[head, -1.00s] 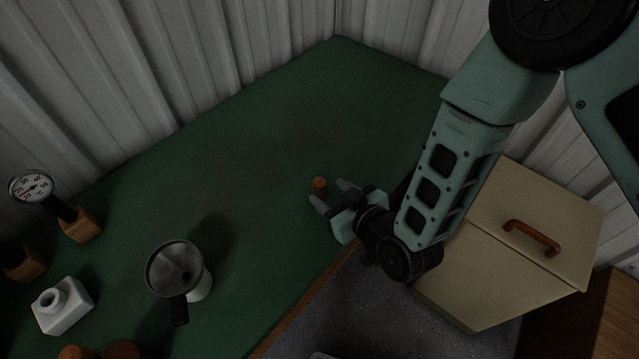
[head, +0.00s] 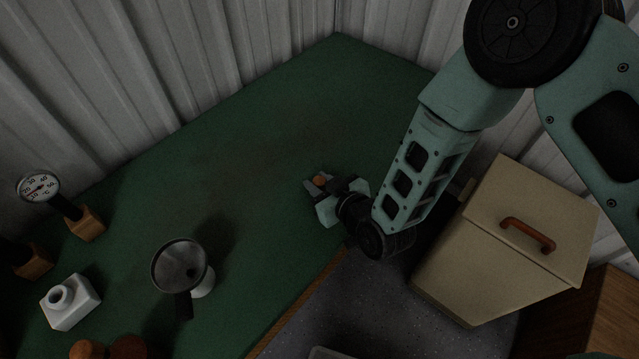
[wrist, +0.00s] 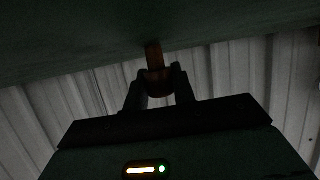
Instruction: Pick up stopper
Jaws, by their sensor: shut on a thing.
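The stopper (head: 320,181) is a small orange-brown piece over the green tabletop, right of the middle of the head view. My gripper (head: 318,184) is shut on it, with a finger on either side. In the dark wrist view the stopper (wrist: 154,57) shows as a brown stub between the two fingertips of my gripper (wrist: 158,80). Its end reaches up toward the green surface in that picture. I cannot tell whether it still touches the table.
A metal funnel-like cup (head: 183,265) with a dark handle, a white square bottle (head: 70,303) and a dial thermometer (head: 39,187) on a wooden block stand at the left. A cream box (head: 500,240) with a brown handle is at the right. The green table (head: 250,140) behind is clear.

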